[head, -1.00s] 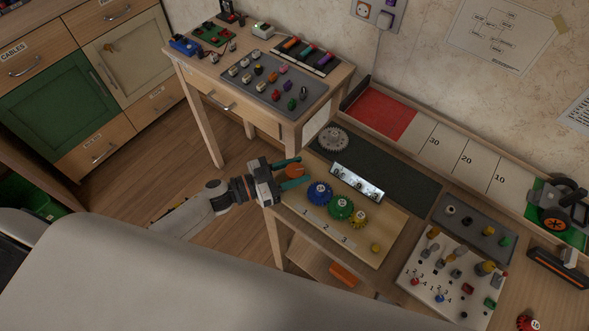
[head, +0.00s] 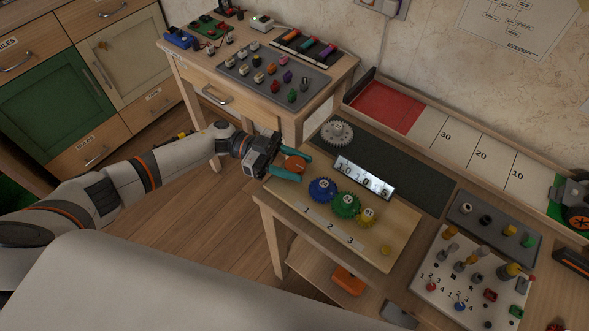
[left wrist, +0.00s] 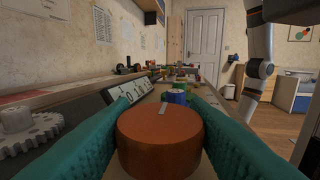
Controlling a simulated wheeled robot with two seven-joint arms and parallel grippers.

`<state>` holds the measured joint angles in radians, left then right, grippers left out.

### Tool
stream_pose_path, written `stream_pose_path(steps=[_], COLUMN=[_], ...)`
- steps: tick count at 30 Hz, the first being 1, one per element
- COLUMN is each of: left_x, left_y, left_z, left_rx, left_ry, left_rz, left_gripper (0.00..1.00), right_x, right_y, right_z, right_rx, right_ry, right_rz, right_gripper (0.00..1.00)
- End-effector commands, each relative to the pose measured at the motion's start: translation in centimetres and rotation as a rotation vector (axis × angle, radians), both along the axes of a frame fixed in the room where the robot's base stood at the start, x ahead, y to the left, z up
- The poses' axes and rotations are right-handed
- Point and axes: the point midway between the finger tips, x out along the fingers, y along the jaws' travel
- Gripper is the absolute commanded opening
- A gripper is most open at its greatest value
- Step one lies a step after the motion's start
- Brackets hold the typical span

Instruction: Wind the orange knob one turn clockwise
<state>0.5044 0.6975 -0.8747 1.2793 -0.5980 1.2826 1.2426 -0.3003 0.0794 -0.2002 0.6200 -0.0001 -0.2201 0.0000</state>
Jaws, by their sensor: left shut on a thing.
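The orange knob (head: 294,164) stands at the left end of the light wooden board (head: 393,222). It fills the lower middle of the left wrist view (left wrist: 160,135), with a pale mark on its top pointing away from the camera. My left gripper (head: 293,166) is shut on the knob, with one teal finger on each side of it. Blue (head: 322,190), green (head: 346,204) and yellow (head: 366,217) gears sit in a row on the board, right of the knob. My right gripper does not show.
A display strip (head: 363,178) reading digits stands behind the gears. A grey-white gear (head: 337,132) lies on the dark mat behind the knob. A peg panel (head: 466,277) stands further right.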

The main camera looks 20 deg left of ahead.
Motion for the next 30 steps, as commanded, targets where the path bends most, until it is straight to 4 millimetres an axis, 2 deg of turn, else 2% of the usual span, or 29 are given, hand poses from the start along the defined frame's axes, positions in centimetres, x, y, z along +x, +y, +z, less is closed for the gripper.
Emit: stream_pose_path(steps=[6,21,22,24,25,30], left_x=[0.07,0.0,0.0,0.0,0.0,0.0], left_y=[-0.04,-0.09,-0.09,-0.09,-0.09,-0.07], left_z=[-0.06,0.07,0.07,0.06,0.05,0.04], left_rx=[-0.001,-0.003,-0.003,-0.003,-0.003,-0.002], left_ry=[-0.001,0.001,0.001,0.001,0.001,0.0], left_rz=[-0.056,-0.071,-0.071,-0.071,-0.071,-0.07], left_gripper=[0.2,0.2,0.48,0.59,0.64,0.64], right_x=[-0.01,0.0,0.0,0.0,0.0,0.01], right_y=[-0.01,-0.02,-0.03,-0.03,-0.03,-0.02], right_z=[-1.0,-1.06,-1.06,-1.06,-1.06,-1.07], right_rx=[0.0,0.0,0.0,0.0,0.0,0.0], right_ry=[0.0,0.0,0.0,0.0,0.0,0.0], right_rz=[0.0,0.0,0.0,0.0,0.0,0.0], right_gripper=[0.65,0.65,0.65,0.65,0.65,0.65])
